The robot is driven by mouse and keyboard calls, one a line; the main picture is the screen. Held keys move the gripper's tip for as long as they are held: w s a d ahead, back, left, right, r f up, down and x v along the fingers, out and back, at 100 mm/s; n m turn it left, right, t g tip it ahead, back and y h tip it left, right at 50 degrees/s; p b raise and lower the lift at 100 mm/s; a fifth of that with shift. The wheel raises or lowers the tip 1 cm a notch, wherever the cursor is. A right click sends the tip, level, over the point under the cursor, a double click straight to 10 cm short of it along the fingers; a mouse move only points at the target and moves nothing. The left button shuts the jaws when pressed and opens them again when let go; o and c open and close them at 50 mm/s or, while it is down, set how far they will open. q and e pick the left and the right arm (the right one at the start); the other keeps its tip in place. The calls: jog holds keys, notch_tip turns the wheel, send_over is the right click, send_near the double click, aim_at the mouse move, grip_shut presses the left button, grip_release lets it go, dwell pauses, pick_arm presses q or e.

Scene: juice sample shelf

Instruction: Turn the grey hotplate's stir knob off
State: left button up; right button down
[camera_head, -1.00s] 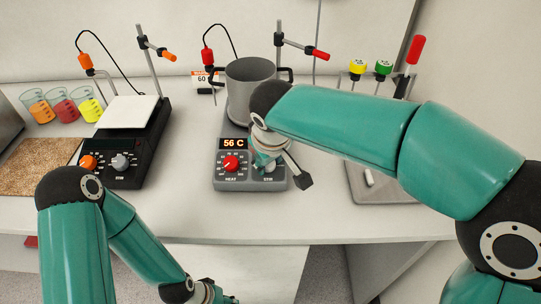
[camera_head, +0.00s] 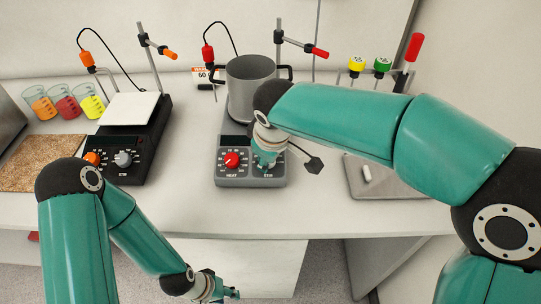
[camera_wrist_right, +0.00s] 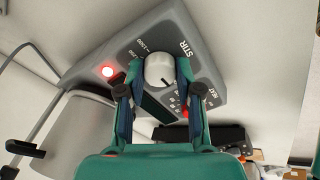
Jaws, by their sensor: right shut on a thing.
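The grey hotplate (camera_head: 228,182) stands mid-counter with a metal pot (camera_head: 250,100) on it. Its red heat knob (camera_head: 232,160) shows at the front left; its display (camera_head: 234,142) looks dark. My right gripper (camera_head: 266,162) is over the front right of the panel and hides the stir knob in the head view. In the right wrist view the pale stir knob (camera_wrist_right: 159,69) sits between the fingertips of my right gripper (camera_wrist_right: 158,76), which is shut on it. A red light (camera_wrist_right: 107,71) glows beside it. My left gripper (camera_head: 222,294) is low at the bottom edge, away from the hotplate; its jaws are unclear.
A black hotplate (camera_head: 126,170) with orange and grey knobs stands left, near several beakers (camera_head: 66,103) of coloured liquid. A grey tray (camera_head: 390,185) lies to the right. Clamp stands rise behind. The counter's front strip (camera_head: 250,212) is clear.

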jog(key=c, duration=0.8)
grip_release()
jog(key=shift+o, duration=0.2)
jog(key=v, duration=1.2)
jog(key=shift+w, duration=0.1)
jog(key=shift+r, duration=0.1)
